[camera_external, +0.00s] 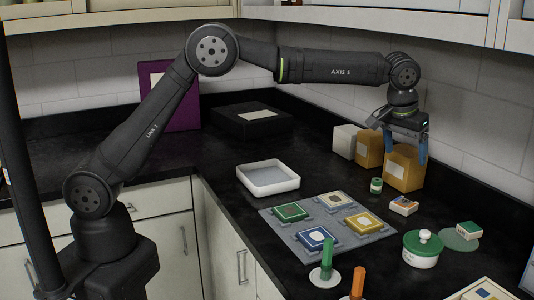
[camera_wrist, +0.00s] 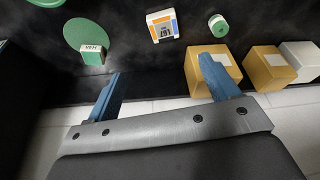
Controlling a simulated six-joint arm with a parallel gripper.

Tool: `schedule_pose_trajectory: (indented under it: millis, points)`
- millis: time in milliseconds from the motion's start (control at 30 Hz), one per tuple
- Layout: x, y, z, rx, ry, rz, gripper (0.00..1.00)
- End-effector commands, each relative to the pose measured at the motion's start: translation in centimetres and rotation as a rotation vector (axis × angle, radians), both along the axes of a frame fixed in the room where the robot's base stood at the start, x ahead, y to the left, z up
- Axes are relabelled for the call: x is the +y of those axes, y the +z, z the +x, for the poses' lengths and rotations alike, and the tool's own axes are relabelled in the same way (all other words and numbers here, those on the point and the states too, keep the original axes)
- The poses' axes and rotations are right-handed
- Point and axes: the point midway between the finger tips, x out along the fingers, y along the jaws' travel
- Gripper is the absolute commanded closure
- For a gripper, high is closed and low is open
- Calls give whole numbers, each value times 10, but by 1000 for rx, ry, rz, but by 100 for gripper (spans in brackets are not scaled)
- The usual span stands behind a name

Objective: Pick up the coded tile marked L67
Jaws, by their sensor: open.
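A small white block-like tile with orange and blue edges (camera_wrist: 163,25) lies on the black counter in the wrist view; its small label seems to read L67. It also shows in the external view (camera_external: 403,205). A green tile with a white label (camera_wrist: 93,51) sits at the edge of a green disc, also in the external view (camera_external: 468,230); its label is hard to read. My gripper (camera_external: 405,158) is open and empty, high above the counter near the boxes. Its two blue fingers (camera_wrist: 160,66) are spread apart, with the orange-edged tile beyond their tips.
Cardboard boxes (camera_external: 404,167) and a white box (camera_external: 344,141) stand by the wall. A small green-and-white cylinder (camera_external: 376,185) is near the tile. A grey mat (camera_external: 321,226) carries several coloured tiles. A white tray (camera_external: 267,190) and a green-lidded pot (camera_external: 422,260) stand nearby.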

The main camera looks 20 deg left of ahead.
Motion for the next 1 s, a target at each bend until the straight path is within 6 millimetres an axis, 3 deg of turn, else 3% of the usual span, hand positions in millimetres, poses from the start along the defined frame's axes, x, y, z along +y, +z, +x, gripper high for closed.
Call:
schedule_pose_trajectory:
  millis: [500,867,1000]
  points:
    - [-15,-98,26,2,1,4,20]
    - [-17,-122,34,1,2,1,20]
    - [-17,-141,42,3,2,2,20]
